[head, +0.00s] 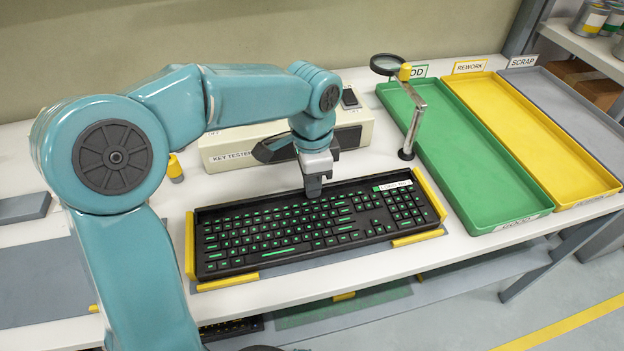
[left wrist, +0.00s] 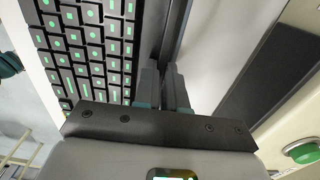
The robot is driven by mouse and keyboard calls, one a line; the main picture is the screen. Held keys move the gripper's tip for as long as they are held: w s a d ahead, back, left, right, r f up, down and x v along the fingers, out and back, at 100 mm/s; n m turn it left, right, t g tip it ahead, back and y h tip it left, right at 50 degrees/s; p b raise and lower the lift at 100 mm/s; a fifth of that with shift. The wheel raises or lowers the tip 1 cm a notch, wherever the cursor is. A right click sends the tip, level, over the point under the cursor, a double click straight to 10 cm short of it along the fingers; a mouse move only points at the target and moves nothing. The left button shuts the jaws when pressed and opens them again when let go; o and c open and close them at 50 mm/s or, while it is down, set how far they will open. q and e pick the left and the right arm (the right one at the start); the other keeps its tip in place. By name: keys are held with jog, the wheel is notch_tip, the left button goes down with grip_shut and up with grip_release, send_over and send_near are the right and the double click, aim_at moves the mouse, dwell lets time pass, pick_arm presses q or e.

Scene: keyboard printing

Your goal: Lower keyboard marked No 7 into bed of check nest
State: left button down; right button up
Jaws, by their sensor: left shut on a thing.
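The black keyboard with green-lit keys (head: 290,229) lies level between the yellow corner guides of the check nest (head: 190,247). It sits in the bed or just above it; I cannot tell which. A white label (head: 392,186) is on its back right; its marking is too small to read surely. My left gripper (head: 314,188) points down at the middle of the keyboard's back edge and is shut on that edge. In the left wrist view the fingers (left wrist: 164,85) close on the rim beside the keys (left wrist: 90,45). My right gripper is not in view.
A key tester box (head: 225,150) stands just behind the keyboard. A magnifier on a stand (head: 412,125) is at the back right. Green (head: 470,140), yellow (head: 540,120) and grey (head: 580,100) trays lie on the right. The white table front edge (head: 420,262) runs close to the nest.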

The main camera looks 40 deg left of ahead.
pick_arm(q)
jog(key=c, duration=1.1)
grip_release()
notch_tip(320, 180, up, 7)
jog(key=p, duration=0.6)
jog(key=shift+p, duration=0.35)
